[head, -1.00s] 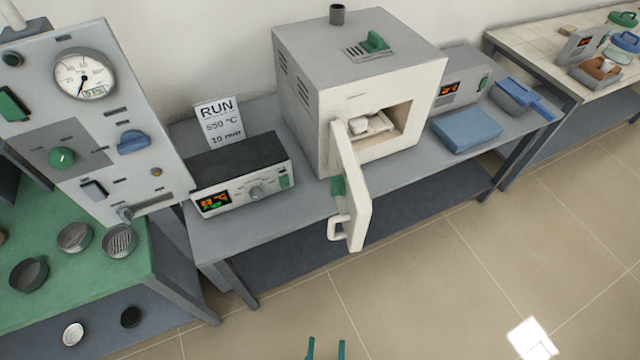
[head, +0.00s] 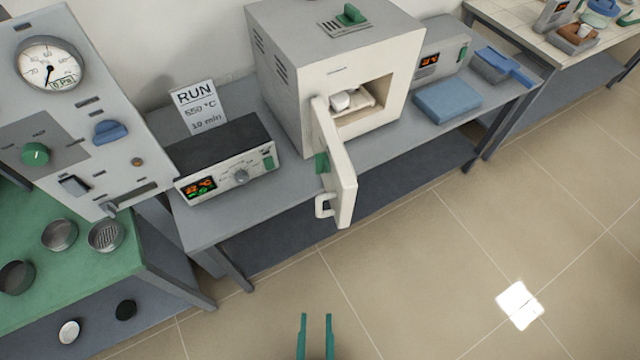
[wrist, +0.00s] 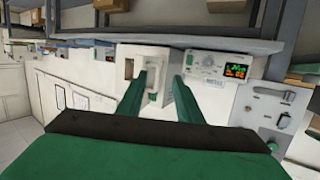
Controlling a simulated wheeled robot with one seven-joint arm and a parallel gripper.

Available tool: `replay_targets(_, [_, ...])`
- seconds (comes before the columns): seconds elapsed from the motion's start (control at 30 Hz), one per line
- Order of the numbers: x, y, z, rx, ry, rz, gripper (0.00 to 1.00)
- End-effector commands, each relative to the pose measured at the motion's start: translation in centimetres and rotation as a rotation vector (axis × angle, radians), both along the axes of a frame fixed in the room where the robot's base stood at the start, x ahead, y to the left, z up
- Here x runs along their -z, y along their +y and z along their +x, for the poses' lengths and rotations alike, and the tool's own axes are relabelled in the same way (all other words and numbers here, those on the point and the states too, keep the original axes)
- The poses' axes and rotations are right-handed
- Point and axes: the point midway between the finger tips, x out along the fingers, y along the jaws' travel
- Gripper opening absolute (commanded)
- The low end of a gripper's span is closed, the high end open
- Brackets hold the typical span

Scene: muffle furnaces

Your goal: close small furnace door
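The small furnace (head: 345,75) is a light grey box on the grey bench. Its white door (head: 338,165) stands wide open, swung out toward me from the left side of the opening. The door carries a white loop handle (head: 323,205) and a green part near its hinge side. A white crucible (head: 341,101) sits inside the chamber. My gripper (head: 316,318) shows as two green fingers, apart and empty, over the floor in front of the bench, well short of the door. In the wrist view my gripper (wrist: 160,80) also has its fingers spread with nothing held.
A controller box (head: 228,160) with a RUN sign (head: 197,105) behind it stands left of the furnace. A blue block (head: 447,100) lies to its right. A gauge panel (head: 70,110) and green table (head: 100,270) are at the left. Floor before the bench is clear.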

Motion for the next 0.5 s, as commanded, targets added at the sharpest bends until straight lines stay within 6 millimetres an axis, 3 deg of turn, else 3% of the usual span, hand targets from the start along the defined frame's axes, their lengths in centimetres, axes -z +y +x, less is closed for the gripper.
replay_targets(0.27, [2.0,3.2,0.5,0.163,-0.048,0.023,0.33])
replay_targets(0.5, [2.9,7.1,3.3,0.371,-0.112,0.021,0.33])
